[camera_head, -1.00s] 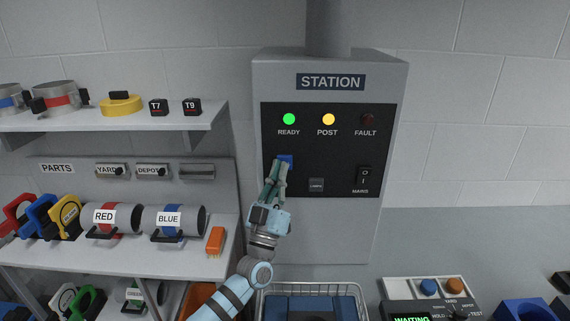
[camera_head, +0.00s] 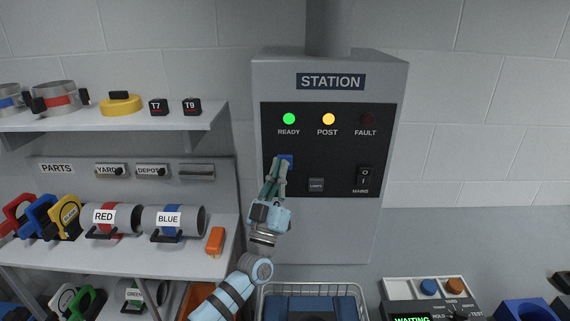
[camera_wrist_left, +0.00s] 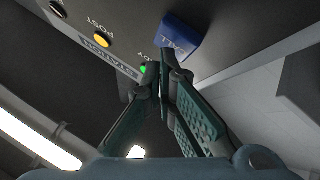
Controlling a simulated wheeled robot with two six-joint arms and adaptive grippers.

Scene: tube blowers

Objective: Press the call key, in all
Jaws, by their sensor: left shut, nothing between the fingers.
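The blue call key (camera_head: 287,160) is on the dark panel of the grey station box (camera_head: 330,228), below the green READY lamp (camera_head: 289,119). My left gripper (camera_head: 278,162) is shut and empty, its fingertips at the key and covering part of it. In the left wrist view the key (camera_wrist_left: 181,36) is a blue block with white lettering, partly cut off by the fingers. The shut fingertips (camera_wrist_left: 168,62) are right beside it; I cannot tell whether they touch it. My right gripper is not in view.
The yellow POST lamp (camera_head: 328,119) is lit and the FAULT lamp (camera_head: 368,119) is dark. A LAMPS button (camera_head: 316,185) and MAINS switch (camera_head: 365,176) sit right of my gripper. Shelves (camera_head: 120,263) with carriers stand left. A wire basket (camera_head: 312,289) and a console (camera_head: 425,290) are below.

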